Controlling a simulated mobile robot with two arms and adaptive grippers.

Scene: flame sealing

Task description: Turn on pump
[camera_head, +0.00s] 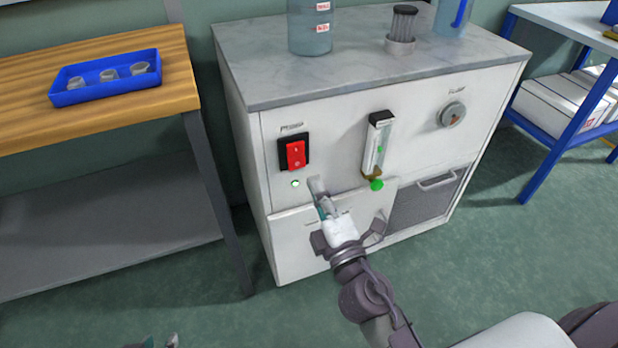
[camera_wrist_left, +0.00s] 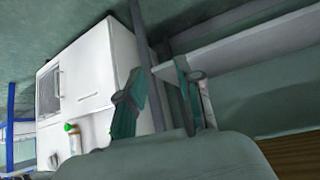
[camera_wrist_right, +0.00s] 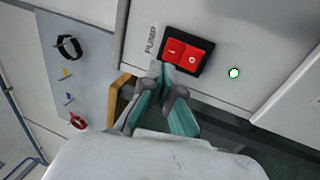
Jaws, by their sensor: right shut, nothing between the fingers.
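The pump switch is a red rocker (camera_head: 296,154) in a black frame on the white cabinet's front. It also shows in the right wrist view (camera_wrist_right: 188,52), marked I and O, with a PUMP label beside it. A small pale green-white lamp (camera_head: 295,183) glows below it and shows in the right wrist view (camera_wrist_right: 234,73). My right gripper (camera_head: 315,188) is shut and empty, its tips just below the switch in the head view. In the right wrist view the tips (camera_wrist_right: 166,80) are close to the switch's edge. My left gripper (camera_wrist_left: 165,95) is open and empty, low and away from the cabinet.
The cabinet front also has a flow meter (camera_head: 377,148) with a green knob (camera_head: 376,185) and a round dial (camera_head: 452,114). Bottles (camera_head: 311,25) stand on top. A wooden table (camera_head: 90,125) with a blue tray (camera_head: 72,98) is on the left. Floor in front is clear.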

